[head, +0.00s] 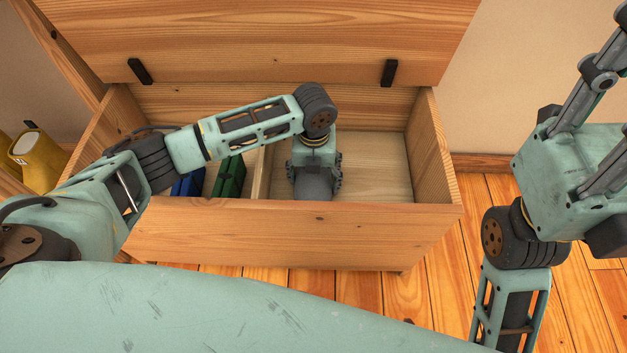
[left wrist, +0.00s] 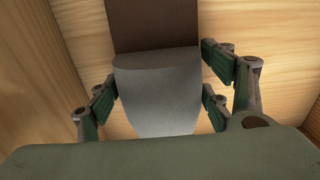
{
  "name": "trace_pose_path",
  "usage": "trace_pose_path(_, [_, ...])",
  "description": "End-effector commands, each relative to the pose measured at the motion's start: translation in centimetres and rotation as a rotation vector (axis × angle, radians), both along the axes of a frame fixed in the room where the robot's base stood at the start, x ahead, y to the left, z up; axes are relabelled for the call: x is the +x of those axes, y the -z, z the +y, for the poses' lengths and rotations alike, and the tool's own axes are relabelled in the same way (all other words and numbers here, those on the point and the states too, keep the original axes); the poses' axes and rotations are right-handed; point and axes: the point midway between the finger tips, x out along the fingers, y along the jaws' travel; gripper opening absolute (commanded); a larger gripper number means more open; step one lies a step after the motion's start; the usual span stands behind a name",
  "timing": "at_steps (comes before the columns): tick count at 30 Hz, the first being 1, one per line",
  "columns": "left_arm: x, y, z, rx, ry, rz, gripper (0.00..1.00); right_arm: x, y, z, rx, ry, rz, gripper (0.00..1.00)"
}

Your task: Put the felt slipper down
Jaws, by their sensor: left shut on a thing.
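The felt slipper (head: 313,188) is grey and partly hidden under my left gripper (head: 314,170), inside the open wooden chest (head: 300,232). In the left wrist view the slipper (left wrist: 157,95) shows a rounded grey toe and a brown part behind it. My left fingers stand on both sides of it, shut on it. The slipper is in the right compartment, above the pale floor; I cannot tell whether it touches the floor. My right gripper (head: 600,110) is raised at the right edge, with its fingertips cut off by the frame.
A divider (head: 262,172) splits the chest. The left compartment holds a blue thing (head: 188,184) and a green thing (head: 229,177). The chest's lid (head: 270,45) stands open behind. The right compartment has bare floor to the gripper's right. Something yellow (head: 40,160) stands outside at left.

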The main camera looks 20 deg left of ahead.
Motion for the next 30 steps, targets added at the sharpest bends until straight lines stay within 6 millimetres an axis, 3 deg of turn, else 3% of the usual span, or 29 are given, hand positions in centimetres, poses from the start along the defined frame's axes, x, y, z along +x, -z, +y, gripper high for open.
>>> trace_pose_path(2, [0.04,0.87,-0.02,0.0,0.0,-0.001,0.44,-0.16,-0.02,0.02,0.0,0.001,-0.016,0.4])
trace_pose_path(14, [0.02,1.06,0.0,0.0,-0.001,0.0,0.44,-0.15,-0.3,0.05,-0.001,0.001,-0.015,0.4])
trace_pose_path(15, [0.02,1.08,0.0,0.0,-0.001,0.0,0.75,-0.15,-0.25,0.05,-0.001,0.001,-0.015,0.4])
trace_pose_path(21, [0.03,1.07,0.0,0.0,-0.001,-0.001,0.92,-0.17,-0.24,0.05,-0.002,0.001,-0.015,0.4])
trace_pose_path(30, [0.04,1.04,0.01,0.0,-0.001,-0.001,0.92,-0.18,-0.23,0.05,-0.001,0.0,-0.015,0.4])
